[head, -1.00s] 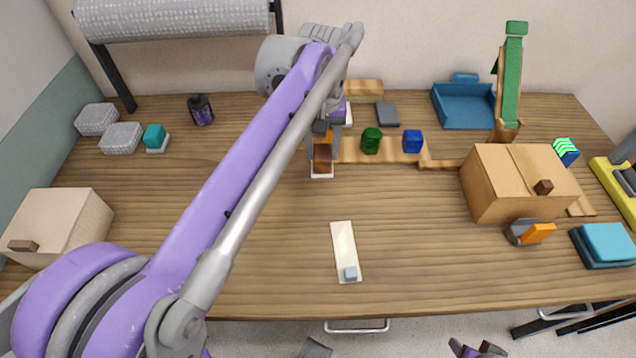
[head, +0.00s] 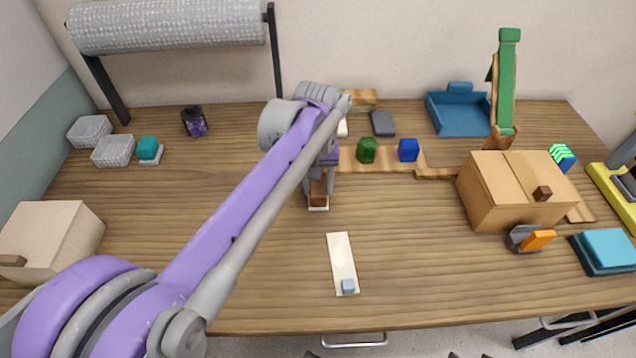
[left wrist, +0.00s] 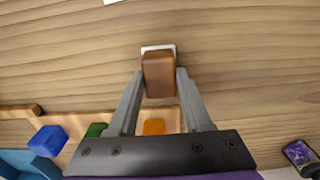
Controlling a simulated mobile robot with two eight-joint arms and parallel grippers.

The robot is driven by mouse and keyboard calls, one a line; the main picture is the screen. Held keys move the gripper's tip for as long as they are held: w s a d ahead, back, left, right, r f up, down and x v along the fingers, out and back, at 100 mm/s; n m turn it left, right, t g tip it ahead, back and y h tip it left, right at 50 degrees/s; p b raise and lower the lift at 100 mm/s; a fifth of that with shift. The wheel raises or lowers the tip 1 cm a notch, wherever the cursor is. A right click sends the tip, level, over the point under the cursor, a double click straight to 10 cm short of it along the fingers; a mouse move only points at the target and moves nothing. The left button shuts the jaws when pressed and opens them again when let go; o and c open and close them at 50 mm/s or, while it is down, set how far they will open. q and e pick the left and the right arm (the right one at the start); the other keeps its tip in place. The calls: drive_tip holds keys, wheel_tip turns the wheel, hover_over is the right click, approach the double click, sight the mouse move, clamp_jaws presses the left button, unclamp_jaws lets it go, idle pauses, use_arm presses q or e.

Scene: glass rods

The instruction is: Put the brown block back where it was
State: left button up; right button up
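The brown block (head: 317,190) is upright between the fingers of my left gripper (head: 319,181), which is shut on it. A white base shows at the block's lower end. In the left wrist view the brown block (left wrist: 159,75) sits between the fingertips (left wrist: 160,78), with the white edge (left wrist: 158,48) behind it. I cannot tell whether it touches the table. A flat white strip (head: 341,255) with a small grey-blue cube on it lies nearer the front. Only dark slivers show at the bottom edge of the head view, perhaps my right gripper.
Behind the block, a wooden strip (head: 436,173) runs by a green block (head: 366,150) and a blue cube (head: 408,150). An orange block (left wrist: 154,127) shows there. A cardboard box (head: 500,205) stands at right, a pale box (head: 50,240) at left. The front middle is mostly clear.

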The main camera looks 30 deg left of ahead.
use_arm(q)
drive_tip(key=o, duration=0.4)
drive_tip(key=shift+o, duration=0.2)
wheel_tip(320, 180, up, 12)
drive_tip(key=p, duration=0.2)
drive_tip(key=shift+r, duration=0.15)
idle(0.4)
drive_tip(key=m+t+p, duration=0.2)
drive_tip(key=m+p, duration=0.1)
drive_tip(key=p, duration=0.1)
approach(318, 190)
drive_tip(key=s+d, duration=0.3)
drive_tip(key=s, duration=0.1)
drive_tip(key=s+d+f+m+t+p, duration=0.1)
drive_tip(key=s+f, duration=0.1)
drive_tip(key=s+d+f+m+t+p, duration=0.1)
drive_tip(key=s+f, duration=0.1)
drive_tip(key=s, duration=0.1)
drive_tip(key=s+d+f+m+t+p, duration=0.1)
drive_tip(key=s+f+p, duration=0.1)
drive_tip(key=s, duration=0.1)
drive_tip(key=shift+s+d+f, duration=0.1)
drive_tip(key=shift+s+f, duration=0.1)
drive_tip(key=shift+f, duration=0.15)
